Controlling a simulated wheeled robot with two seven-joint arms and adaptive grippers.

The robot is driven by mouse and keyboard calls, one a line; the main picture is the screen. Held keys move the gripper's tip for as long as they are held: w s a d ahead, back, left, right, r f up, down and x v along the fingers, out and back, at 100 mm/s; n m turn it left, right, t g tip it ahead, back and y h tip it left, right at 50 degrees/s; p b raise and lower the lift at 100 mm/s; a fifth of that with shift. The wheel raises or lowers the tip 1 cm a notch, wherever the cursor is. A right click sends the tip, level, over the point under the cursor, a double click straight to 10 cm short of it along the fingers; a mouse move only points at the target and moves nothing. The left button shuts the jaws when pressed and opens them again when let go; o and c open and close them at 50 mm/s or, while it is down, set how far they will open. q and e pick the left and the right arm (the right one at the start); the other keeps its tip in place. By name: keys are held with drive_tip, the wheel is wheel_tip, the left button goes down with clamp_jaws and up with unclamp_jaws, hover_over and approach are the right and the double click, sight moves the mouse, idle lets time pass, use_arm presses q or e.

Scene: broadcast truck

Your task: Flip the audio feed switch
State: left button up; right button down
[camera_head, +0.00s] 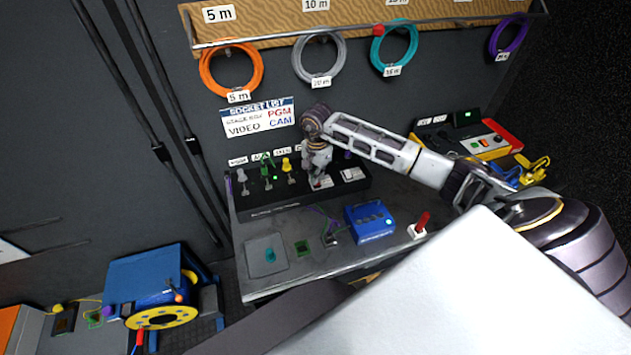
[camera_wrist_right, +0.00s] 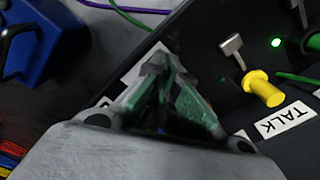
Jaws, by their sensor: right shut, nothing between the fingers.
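A black panel (camera_head: 285,206) on the desk carries a row of small metal toggle switches below grey, green and yellow plugs. The labels above are too small to read in the head view, so I cannot tell which switch is the audio feed one. My right gripper (camera_head: 317,184) is shut and empty, pointing down at the panel's right part. In the right wrist view its fingertips (camera_wrist_right: 155,62) meet over the panel. A metal toggle (camera_wrist_right: 232,50) stands right of them, apart, near a lit green lamp (camera_wrist_right: 275,43), a yellow plug (camera_wrist_right: 262,88) and a "TALK" label (camera_wrist_right: 284,118). My left gripper is not in view.
A grey plate with a teal knob (camera_head: 269,255) lies at left. Coiled cables hang above, including an orange one (camera_head: 231,68). A blue cable reel (camera_head: 155,285) stands at lower left.

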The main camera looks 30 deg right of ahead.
drive_tip(key=shift+f+b, duration=0.65)
drive_tip(key=shift+f, duration=0.1)
idle(0.9)
drive_tip(key=shift+r, duration=0.1)
drive_tip(key=shift+r+p, duration=1.6)
drive_tip(key=shift+r, duration=1.85)
drive_tip(key=shift+f, duration=0.1)
